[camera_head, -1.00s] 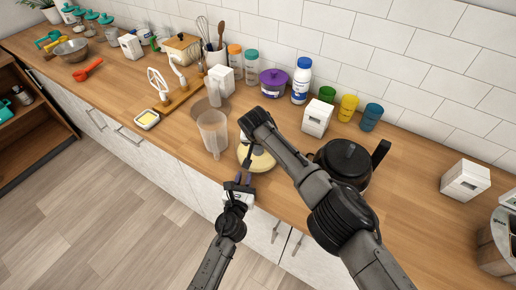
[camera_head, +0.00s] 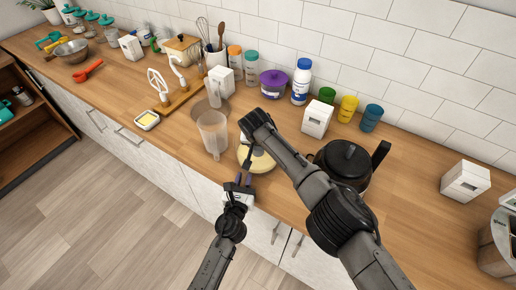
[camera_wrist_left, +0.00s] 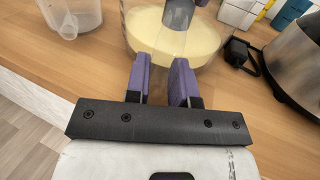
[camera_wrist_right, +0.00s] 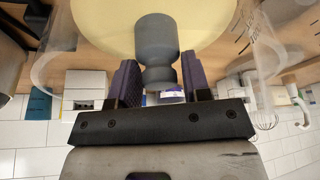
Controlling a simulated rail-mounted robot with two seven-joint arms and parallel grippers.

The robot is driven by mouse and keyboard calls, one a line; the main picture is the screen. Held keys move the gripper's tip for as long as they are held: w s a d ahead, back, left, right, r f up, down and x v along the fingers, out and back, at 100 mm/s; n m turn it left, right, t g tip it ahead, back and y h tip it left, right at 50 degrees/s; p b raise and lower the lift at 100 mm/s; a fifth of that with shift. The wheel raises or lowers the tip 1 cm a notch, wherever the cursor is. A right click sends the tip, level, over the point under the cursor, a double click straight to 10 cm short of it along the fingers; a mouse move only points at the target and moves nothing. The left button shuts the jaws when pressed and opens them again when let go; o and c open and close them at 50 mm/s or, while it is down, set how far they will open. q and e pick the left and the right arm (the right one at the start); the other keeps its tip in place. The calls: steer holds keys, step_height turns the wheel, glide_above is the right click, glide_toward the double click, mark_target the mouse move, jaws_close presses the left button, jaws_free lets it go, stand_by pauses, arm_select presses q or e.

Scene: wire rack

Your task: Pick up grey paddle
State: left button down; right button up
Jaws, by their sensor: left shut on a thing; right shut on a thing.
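The grey paddle (camera_wrist_right: 157,38) stands in a clear bowl (camera_head: 241,161) of pale yellow mixture at the counter's front edge. Its grey shaft lies between the fingers of my right gripper (camera_wrist_right: 159,64), which is shut on it. The shaft's grey end also shows at the top of the left wrist view (camera_wrist_left: 180,14). My left gripper (camera_head: 243,179) is at the bowl's near side, its fingers shut on the bowl's wall, with a narrow gap between them.
A clear jug (camera_head: 213,132) stands just left of the bowl. A dark kettle (camera_head: 345,160) is to the right, near my right arm. A white box (camera_head: 317,118), a purple-lidded pot (camera_head: 273,84) and several cups stand behind. The counter right of the kettle is partly clear.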

steer(key=shift+r, duration=0.1)
steer(key=shift+r, duration=4.85)
arm_select(q)
steer(key=c, duration=0.9)
jaws_free()
steer(key=s, duration=0.4)
steer(key=s+a, duration=0.1)
steer(key=s, duration=0.3)
steer(key=s+a, duration=0.1)
steer(key=s, duration=0.2)
steer(key=shift+s+a, duration=0.15)
steer(key=shift+s, duration=0.25)
